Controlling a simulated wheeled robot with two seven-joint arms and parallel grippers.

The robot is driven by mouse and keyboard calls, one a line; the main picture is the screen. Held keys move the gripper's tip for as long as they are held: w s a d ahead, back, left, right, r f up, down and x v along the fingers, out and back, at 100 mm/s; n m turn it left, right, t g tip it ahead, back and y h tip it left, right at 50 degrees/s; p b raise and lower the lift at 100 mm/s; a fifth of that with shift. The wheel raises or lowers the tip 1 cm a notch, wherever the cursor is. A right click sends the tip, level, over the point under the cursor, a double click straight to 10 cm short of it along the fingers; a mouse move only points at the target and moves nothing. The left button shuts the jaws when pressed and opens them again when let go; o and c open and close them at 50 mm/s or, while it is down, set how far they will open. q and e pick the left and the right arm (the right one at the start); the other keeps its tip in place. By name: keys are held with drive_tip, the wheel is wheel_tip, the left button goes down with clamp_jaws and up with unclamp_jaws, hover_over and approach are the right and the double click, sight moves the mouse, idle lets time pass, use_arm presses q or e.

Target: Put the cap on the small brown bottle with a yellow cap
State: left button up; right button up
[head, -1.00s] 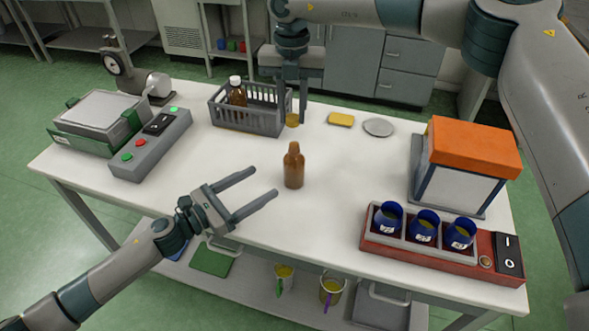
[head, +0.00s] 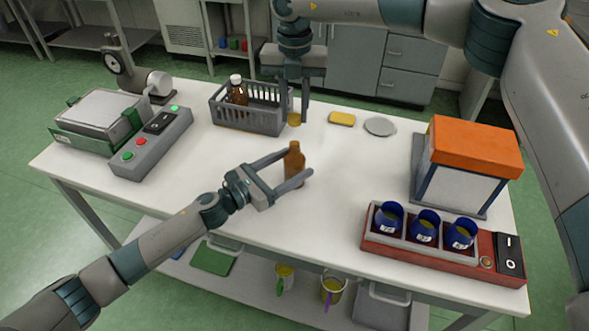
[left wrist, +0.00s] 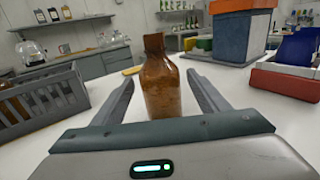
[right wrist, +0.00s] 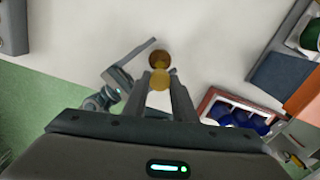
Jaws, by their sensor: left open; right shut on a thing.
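The small brown bottle (head: 294,166) stands upright and uncapped mid-table. My left gripper (head: 300,161) is open, its fingers on either side of the bottle. In the left wrist view the bottle (left wrist: 160,86) stands between the open fingers, with gaps at both sides. My right gripper (head: 294,117) points down behind the bottle, shut on the yellow cap (head: 294,120). In the right wrist view the cap (right wrist: 160,78) sits between the fingertips, with the brown bottle (right wrist: 158,58) just beyond it. The cap is apart from the bottle; its height is hard to tell.
A grey basket (head: 250,122) with a white-capped brown bottle (head: 237,91) stands behind left. A yellow sponge (head: 342,118) and grey disc (head: 380,127) lie at the back. A red rack (head: 400,243) with blue cups and an orange-topped box (head: 473,150) stand right.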

use_arm(q)
drive_tip(key=shift+w+d, duration=0.4)
drive_tip(key=shift+d, duration=0.1)
drive_tip(key=shift+c, duration=0.4)
drive_tip(key=c, duration=1.5)
drive_tip(key=shift+c, duration=0.2)
use_arm(e)
hover_over(295, 143)
drive_tip(key=shift+s+f, duration=0.1)
drive_tip(key=shift+f, duration=2.4)
drive_tip(key=shift+f, duration=0.85)
drive_tip(key=shift+f, duration=0.6)
